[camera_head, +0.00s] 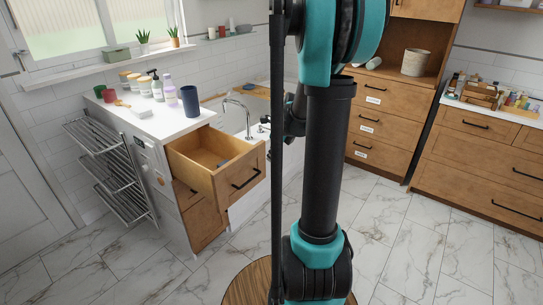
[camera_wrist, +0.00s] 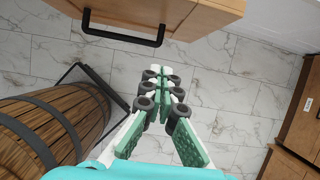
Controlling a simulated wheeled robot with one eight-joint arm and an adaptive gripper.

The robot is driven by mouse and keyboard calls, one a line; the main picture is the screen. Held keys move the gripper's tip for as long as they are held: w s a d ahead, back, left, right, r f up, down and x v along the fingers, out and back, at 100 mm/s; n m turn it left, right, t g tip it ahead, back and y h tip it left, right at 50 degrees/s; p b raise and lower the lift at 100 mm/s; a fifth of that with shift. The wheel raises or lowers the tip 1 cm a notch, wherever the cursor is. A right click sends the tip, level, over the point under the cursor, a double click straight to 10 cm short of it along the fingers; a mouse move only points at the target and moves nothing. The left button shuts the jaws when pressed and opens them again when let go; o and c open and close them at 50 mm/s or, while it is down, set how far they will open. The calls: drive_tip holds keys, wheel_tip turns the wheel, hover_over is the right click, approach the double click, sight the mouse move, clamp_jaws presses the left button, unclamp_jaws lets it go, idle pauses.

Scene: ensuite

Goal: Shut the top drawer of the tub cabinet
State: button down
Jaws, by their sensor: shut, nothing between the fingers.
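The top drawer (camera_head: 222,170) of the tub cabinet is pulled well out, and its inside shows in the head view. Its front has a black bar handle (camera_head: 246,180). In the wrist view a wooden drawer (camera_wrist: 205,14) with a black handle (camera_wrist: 125,38) crosses the top edge. The cabinet (camera_head: 150,125) has a white top; a lower wooden front (camera_head: 205,222) is below the open drawer. My gripper (camera_wrist: 162,78) is shut and empty, its tips below the wooden front in the wrist view. No contact shows. My arm hides the gripper in the head view.
Bottles, including a dark blue cup (camera_head: 189,102), stand on the cabinet top. A metal rack (camera_head: 105,165) is at its left. A wooden barrel-like thing (camera_wrist: 50,125) is left of my gripper in the wrist view. Marble floor (camera_head: 410,250) is clear at right, before other wooden drawers (camera_head: 485,165).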

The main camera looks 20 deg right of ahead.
sight(259, 163)
drive_tip(key=w+a+f, duration=0.1)
drive_tip(key=f, duration=0.1)
drive_tip(key=w+a+f, duration=0.1)
drive_tip(key=w+f, duration=0.1)
drive_tip(key=w+a+f, duration=0.1)
drive_tip(key=f, duration=0.1)
drive_tip(key=shift+w+a+f, duration=0.15)
drive_tip(key=shift+w+f, duration=0.15)
drive_tip(key=shift+w, duration=0.05)
drive_tip(key=shift+w+a, duration=0.3)
drive_tip(key=shift+w, duration=0.1)
